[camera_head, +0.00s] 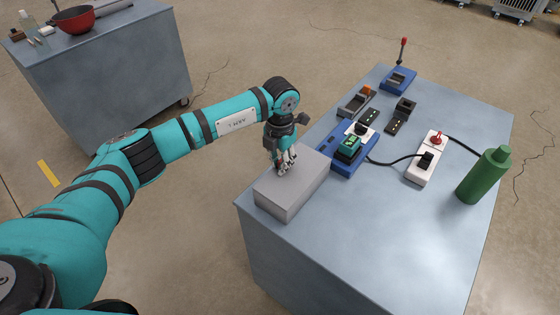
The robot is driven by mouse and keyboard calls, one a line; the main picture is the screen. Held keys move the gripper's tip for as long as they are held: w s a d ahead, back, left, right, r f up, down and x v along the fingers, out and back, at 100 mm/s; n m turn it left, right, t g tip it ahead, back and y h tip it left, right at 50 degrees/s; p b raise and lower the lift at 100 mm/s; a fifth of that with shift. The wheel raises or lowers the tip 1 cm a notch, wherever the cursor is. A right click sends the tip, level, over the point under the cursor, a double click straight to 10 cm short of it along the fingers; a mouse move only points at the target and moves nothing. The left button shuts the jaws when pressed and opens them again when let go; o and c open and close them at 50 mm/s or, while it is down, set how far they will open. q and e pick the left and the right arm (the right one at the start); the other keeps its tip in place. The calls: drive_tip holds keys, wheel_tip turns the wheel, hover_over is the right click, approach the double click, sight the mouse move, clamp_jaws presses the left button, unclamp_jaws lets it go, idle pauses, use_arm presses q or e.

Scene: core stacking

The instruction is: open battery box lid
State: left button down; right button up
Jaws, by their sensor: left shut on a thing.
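The battery box appears to be the closed grey box (290,198) at the near left corner of the grey-blue table (390,230). Its flat lid (308,170) lies level on top, with no gap that I can make out. My left gripper (284,168) points down at the lid's far left part and is shut on it. The fingers hide the exact part they hold. My right gripper is not in view.
Right of the box stand a blue unit with a green display (348,146), black and grey devices (401,114), a white switch box (427,160) with cables, and a green bottle (483,176). The table's front is clear. Another table (120,60) holds a red bowl (75,19).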

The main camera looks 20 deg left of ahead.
use_arm(q)
drive_tip(key=s+d+b, duration=0.2)
drive_tip(key=s+d, duration=0.1)
drive_tip(key=d, duration=0.7)
drive_tip(key=shift+s, duration=0.25)
drive_tip(key=c, duration=1.3)
unclamp_jaws()
drive_tip(key=shift+a, duration=0.15)
wheel_tip(320, 180, up, 12)
drive_tip(key=shift+r+b, duration=0.1)
drive_tip(key=shift+b, duration=0.2)
